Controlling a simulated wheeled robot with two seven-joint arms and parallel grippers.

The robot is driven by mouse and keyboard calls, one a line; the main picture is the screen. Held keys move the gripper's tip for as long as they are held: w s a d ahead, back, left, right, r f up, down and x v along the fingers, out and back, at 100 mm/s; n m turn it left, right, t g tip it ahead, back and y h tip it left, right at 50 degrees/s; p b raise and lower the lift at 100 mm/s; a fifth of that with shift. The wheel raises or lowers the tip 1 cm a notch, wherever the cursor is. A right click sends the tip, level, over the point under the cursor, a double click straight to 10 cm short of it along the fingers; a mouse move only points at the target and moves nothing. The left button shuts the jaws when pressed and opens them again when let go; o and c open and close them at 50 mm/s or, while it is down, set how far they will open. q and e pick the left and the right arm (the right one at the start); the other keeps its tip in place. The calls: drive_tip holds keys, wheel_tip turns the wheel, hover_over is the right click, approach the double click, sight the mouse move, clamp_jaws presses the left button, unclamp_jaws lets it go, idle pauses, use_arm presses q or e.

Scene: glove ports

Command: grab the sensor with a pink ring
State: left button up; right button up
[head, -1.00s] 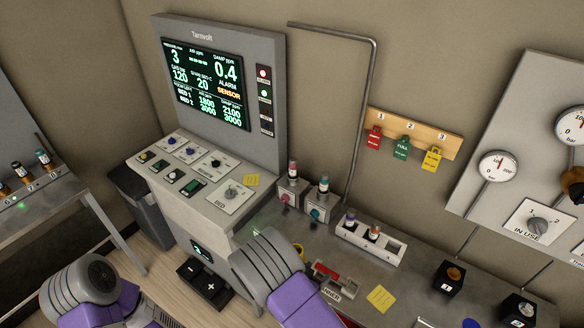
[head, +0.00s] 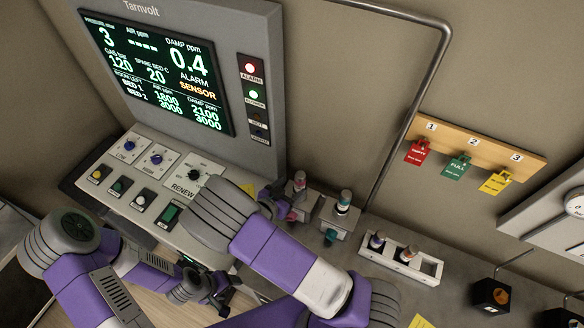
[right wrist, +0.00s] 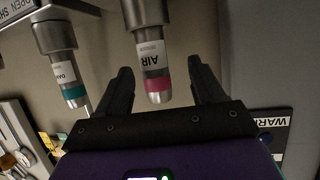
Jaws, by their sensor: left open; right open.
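The sensor with a pink ring (right wrist: 158,86) has a white label reading AIR and a grey tip. It sits in a grey socket and lies between the spread fingers of my right gripper (right wrist: 160,78), with gaps on both sides. In the head view this sensor (head: 299,180) stands upright on the left grey box, with my right gripper (head: 277,202) close at its left, partly hidden by my arm. A sensor with a teal ring (right wrist: 74,92) stands beside it, also seen in the head view (head: 344,201). My left gripper (head: 222,298) is open and empty, low in front of the console.
The monitor console (head: 160,175) stands left of the boxes. A white rack (head: 395,262) with several sockets holds two sensors to the right. Red, green and yellow tags (head: 455,166) hang on a wall board. A bent pipe (head: 410,120) rises behind.

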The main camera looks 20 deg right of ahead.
drive_tip(key=shift+s+d+f, duration=0.15)
drive_tip(key=shift+d, duration=0.35)
drive_tip(key=b+x, duration=0.3)
drive_tip(key=x, duration=0.3)
drive_tip(key=shift+s, duration=0.1)
drive_tip(key=shift+c, duration=0.6)
use_arm(q)
drive_tip(key=f, duration=0.2)
drive_tip(key=shift+s+f, duration=0.3)
drive_tip(key=shift+f, duration=0.1)
use_arm(e)
drive_tip(key=shift+r, duration=0.25)
drive_tip(key=c, duration=1.1)
drive_tip(key=shift+r, duration=0.1)
